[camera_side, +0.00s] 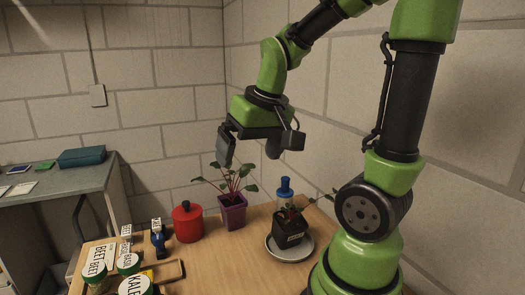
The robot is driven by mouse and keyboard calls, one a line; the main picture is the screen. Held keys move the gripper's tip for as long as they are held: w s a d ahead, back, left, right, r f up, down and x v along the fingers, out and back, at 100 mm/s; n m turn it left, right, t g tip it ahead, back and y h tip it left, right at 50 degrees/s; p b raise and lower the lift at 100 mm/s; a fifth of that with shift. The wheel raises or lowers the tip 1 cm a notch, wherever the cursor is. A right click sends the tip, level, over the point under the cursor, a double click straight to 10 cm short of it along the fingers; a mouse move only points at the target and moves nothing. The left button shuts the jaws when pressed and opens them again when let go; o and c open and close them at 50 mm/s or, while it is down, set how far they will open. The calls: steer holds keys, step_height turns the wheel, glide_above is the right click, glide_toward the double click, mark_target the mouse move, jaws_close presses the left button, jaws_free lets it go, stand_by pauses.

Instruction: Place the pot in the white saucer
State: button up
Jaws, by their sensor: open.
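A dark pot (289,228) with a pale label and a leafy reddish-green plant stands in the white saucer (306,251) on the wooden table. It looks slightly tilted; its base is inside the saucer's rim. A purple square pot (232,214) with a taller green plant stands on the bare table to the left of the saucer. My gripper (249,157) is open and empty. It hangs above the two pots, close over the purple pot's leaves in the picture, and clear of the dark pot.
A blue-capped bottle (286,189) stands behind the dark pot. A red canister (187,222) is left of the purple pot. Several labelled seed jars (130,264) and a wooden tray (173,273) crowd the front left. The table's front middle is clear. A wall is close behind.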

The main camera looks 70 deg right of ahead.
steer(key=s+a+r+n+t+y, duration=0.1)
steer(key=s+a+r, duration=0.1)
steer(key=a, duration=0.3)
steer(key=s+a+r+n+t+y, duration=0.1)
steer(key=s+a+r+t, duration=0.1)
steer(key=s+a, duration=0.2)
steer(key=shift+a+r+n+y, duration=0.3)
steer(key=shift+a+y, duration=0.1)
steer(key=shift+a, duration=0.35)
steer(key=shift+o, duration=0.2)
steer(key=shift+w, duration=0.1)
stand_by(0.4)
